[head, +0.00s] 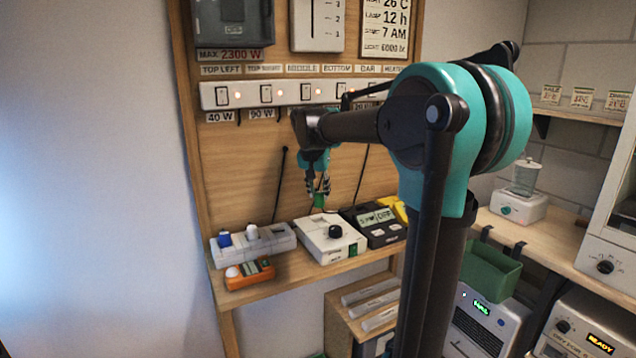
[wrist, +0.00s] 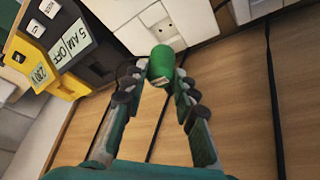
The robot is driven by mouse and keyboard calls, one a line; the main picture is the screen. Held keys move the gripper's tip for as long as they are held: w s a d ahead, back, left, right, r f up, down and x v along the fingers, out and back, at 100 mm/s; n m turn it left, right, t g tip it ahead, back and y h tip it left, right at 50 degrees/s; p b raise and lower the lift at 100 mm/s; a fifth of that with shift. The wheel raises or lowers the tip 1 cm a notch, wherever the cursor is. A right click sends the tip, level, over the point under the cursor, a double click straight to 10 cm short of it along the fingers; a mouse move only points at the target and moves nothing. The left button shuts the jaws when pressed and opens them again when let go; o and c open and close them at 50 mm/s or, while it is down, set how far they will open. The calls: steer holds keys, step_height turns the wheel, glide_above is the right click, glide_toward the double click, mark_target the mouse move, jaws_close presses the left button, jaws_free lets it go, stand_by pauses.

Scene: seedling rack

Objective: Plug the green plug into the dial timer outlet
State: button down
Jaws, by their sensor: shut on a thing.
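My gripper (head: 319,189) is shut on the green plug (head: 319,200), above the back part of the dial timer. In the wrist view the green plug (wrist: 161,66) sits between the fingertips of my gripper (wrist: 160,85). The dial timer (head: 340,252) is a white box with a black knob on the shelf. Its white top shows ahead of the plug in the wrist view (wrist: 128,14), with a socket face (wrist: 163,30) just beyond the plug. I cannot tell whether the plug touches the timer.
A black digital timer (head: 377,238) and a yellow device (head: 399,209) stand right of the dial timer. A white power strip (head: 270,242) with blue and white plugs stands left, behind an orange device (head: 250,274). A wooden board with a switch strip (head: 291,93) rises behind.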

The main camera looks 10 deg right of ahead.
mark_target(318, 203)
steer(key=shift+f, duration=3.15)
steer(key=c, duration=1.1)
jaws_free()
steer(key=shift+r, duration=0.1)
steer(key=v, duration=1.2)
steer(key=shift+s, duration=0.15)
